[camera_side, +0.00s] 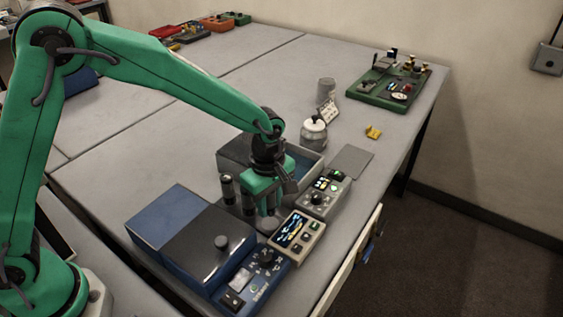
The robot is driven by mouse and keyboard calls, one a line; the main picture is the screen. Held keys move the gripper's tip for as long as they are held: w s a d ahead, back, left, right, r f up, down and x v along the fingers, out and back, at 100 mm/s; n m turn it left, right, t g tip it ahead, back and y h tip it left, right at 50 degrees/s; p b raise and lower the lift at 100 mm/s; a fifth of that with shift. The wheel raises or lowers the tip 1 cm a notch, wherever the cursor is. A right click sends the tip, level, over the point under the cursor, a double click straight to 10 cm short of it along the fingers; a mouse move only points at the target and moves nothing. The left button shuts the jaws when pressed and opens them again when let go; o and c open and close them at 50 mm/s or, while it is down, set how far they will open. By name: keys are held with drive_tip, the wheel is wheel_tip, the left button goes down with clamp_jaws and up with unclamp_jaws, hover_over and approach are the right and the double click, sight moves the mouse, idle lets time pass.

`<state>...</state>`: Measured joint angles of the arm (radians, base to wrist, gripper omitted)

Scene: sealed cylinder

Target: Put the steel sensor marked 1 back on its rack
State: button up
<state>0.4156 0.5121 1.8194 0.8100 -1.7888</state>
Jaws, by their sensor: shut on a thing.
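My green gripper (268,209) points down over the cluster of devices near the front of the table. It is shut on what looks like a steel sensor, mostly hidden between the fingers; its mark cannot be read. A grey round part (268,224) shows just below the fingertips; I cannot tell if it belongs to the held piece. Just left of the gripper, dark upright cylinders (227,188) with grey lower parts stand in what appears to be the rack. The rack itself is largely hidden.
A blue box with a dark knobbed lid (207,246) and a blue control panel (251,281) stand in front. A display unit (297,233) and a grey dial box (323,194) are close on the right. A grey open bin (235,153) and lidded jar (313,133) stand behind.

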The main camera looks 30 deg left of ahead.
sight(269, 213)
drive_tip(key=shift+f, duration=2.05)
drive_tip(key=shift+f, duration=0.15)
drive_tip(key=o, duration=1.1)
drive_tip(key=shift+c, duration=0.2)
wheel_tip(269, 213, up, 12)
drive_tip(key=shift+r, duration=0.2)
drive_tip(key=shift+a, duration=0.1)
